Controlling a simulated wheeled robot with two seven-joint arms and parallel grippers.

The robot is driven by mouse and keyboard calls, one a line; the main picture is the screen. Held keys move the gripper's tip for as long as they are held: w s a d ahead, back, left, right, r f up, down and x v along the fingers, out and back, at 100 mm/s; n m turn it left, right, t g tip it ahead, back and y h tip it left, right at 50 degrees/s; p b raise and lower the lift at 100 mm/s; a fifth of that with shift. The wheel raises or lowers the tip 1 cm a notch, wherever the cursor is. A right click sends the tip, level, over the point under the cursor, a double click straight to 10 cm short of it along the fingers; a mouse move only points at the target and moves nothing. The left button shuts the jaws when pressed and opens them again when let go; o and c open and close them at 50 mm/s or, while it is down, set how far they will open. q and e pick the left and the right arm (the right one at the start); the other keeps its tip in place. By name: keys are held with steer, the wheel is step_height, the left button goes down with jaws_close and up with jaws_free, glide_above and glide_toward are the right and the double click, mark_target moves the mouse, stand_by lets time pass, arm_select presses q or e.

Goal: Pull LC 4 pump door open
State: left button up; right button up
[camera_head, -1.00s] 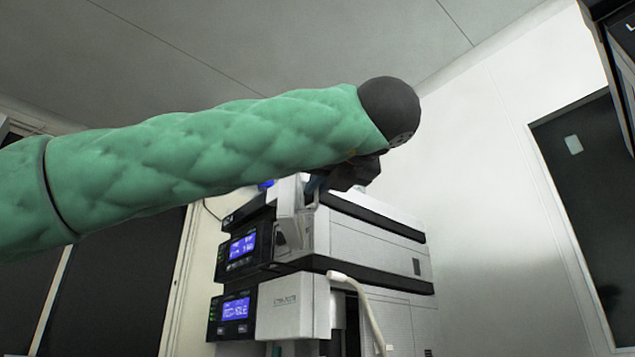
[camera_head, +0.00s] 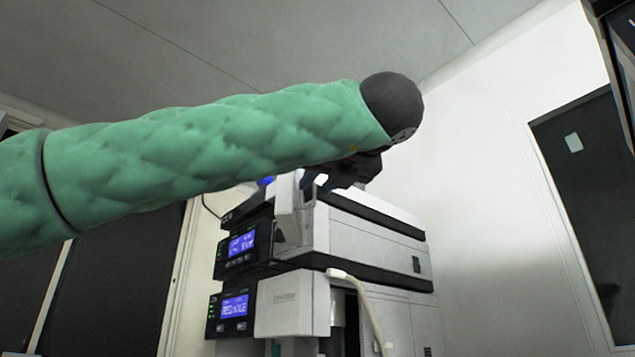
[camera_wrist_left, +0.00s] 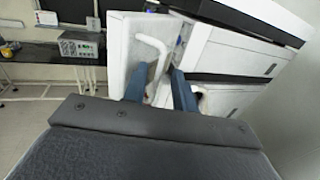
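The pump door (camera_head: 287,218) is a pale panel on the front of the upper white pump module (camera_head: 365,232). It stands ajar, out from the body. My left gripper (camera_head: 315,183) is at the door's upper edge. Its blue fingers are apart (camera_wrist_left: 160,88), with the lower part of the handle between them; I cannot tell if they touch it. My right gripper is not in view.
Below is another module with a blue display (camera_head: 235,307) and a white front (camera_head: 290,305). A white tube (camera_head: 365,300) hangs in front of the stack. A bench with a grey box (camera_wrist_left: 82,47) stands left in the wrist view.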

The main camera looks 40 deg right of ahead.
arm_select(q)
steer(key=v, duration=0.7)
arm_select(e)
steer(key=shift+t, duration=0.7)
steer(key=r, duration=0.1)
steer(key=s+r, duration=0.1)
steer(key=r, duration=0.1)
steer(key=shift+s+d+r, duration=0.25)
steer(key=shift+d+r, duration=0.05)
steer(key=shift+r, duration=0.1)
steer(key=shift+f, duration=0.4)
